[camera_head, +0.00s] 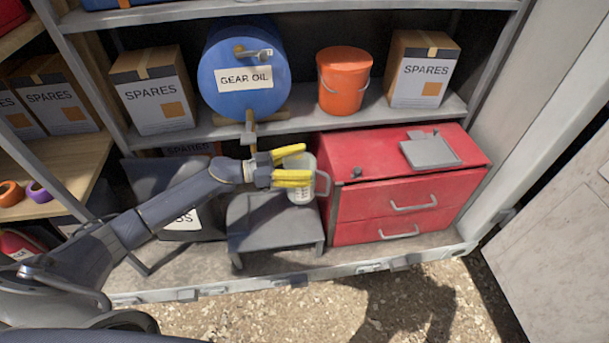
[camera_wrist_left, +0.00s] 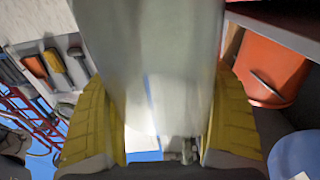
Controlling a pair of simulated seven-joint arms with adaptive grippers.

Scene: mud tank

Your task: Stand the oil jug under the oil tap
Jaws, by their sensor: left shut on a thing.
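The clear jug (camera_head: 301,193), with a side handle and measuring marks, is roughly upright. My left gripper (camera_head: 306,166), with yellow fingers, is shut around it. The jug also fills the middle of the left wrist view (camera_wrist_left: 150,60), between both fingers (camera_wrist_left: 148,130). The blue drum (camera_head: 240,88) marked GEAR OIL lies on the shelf. A brass tap (camera_head: 250,128) hangs at the shelf's front edge below it, to the left of and above the jug. The jug is over the right back part of a low grey stand (camera_head: 265,220); I cannot tell whether it touches. My right gripper is not in view.
A red drawer cabinet (camera_head: 400,195) stands close to the jug's right, with a grey clipboard-like plate (camera_head: 430,151) on top. An orange bucket (camera_head: 343,80) and SPARES boxes (camera_head: 152,90) (camera_head: 423,70) share the drum's shelf (camera_head: 310,112). The stand's front is clear.

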